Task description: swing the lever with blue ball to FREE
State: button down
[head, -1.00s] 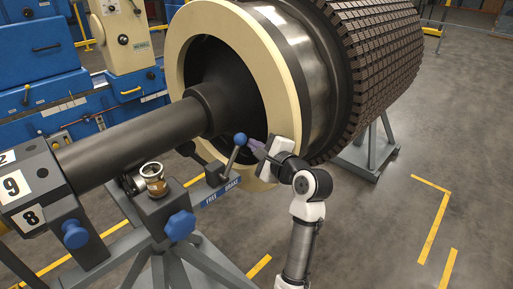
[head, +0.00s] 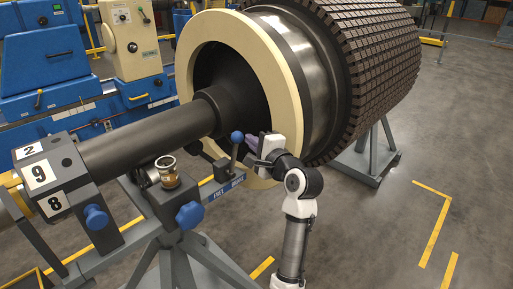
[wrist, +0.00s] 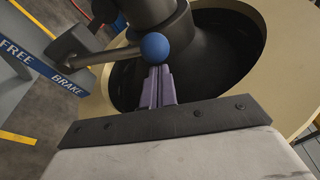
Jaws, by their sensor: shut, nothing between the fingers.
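The lever is a thin grey rod with a blue ball (head: 237,136) on its end. It rises from a dark pivot block (head: 223,169) on the stand, nearly upright and leaning slightly right, to the BRAKE side. A blue plate (head: 211,193) below reads FREE at left and BRAKE at right. My gripper (head: 248,141) is shut and empty, just right of the ball. In the wrist view the purple fingers (wrist: 159,70) meet with their tips at the lower edge of the blue ball (wrist: 155,46). They seem to touch it, not grip it.
The cream rotor flange (head: 289,95) stands close behind my gripper, with the dark shaft (head: 150,133) running left. A brass-and-glass cup (head: 168,175) and blue knobs (head: 190,214) sit on the stand left of the lever. Open floor (head: 380,235) lies at right.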

aim_at(234, 150)
jog(key=s+a+n+b, duration=0.1)
jog(key=n, duration=0.1)
jog(key=s+a+n+t+b, duration=0.1)
jog(key=s+a+n, duration=0.1)
jog(key=s+a+n+b, duration=0.1)
jog(key=n, duration=0.1)
jog(key=shift+s+a+r+y+b, duration=0.2)
jog(key=shift+a+r+y+b, duration=0.05)
jog(key=shift+a+y+b, duration=0.15)
jog(key=shift+s+a+f+n+y+b, duration=0.15)
jog(key=shift+s+a+n+y+b, duration=0.1)
jog(key=shift+s+a+n+b, duration=0.45)
jog(key=shift+s+a+f+n+y+b, duration=0.15)
jog(key=shift+n+b, duration=0.3)
jog(key=shift+n, duration=0.45)
jog(key=shift+s+a+f+n+y+b, duration=0.1)
jog(key=shift+s+a+n+y+b, duration=0.25)
jog(key=shift+s+n+b, duration=0.35)
jog(key=shift+w+a, duration=0.1)
jog(key=shift+w, duration=0.05)
jog(key=shift+f, duration=0.1)
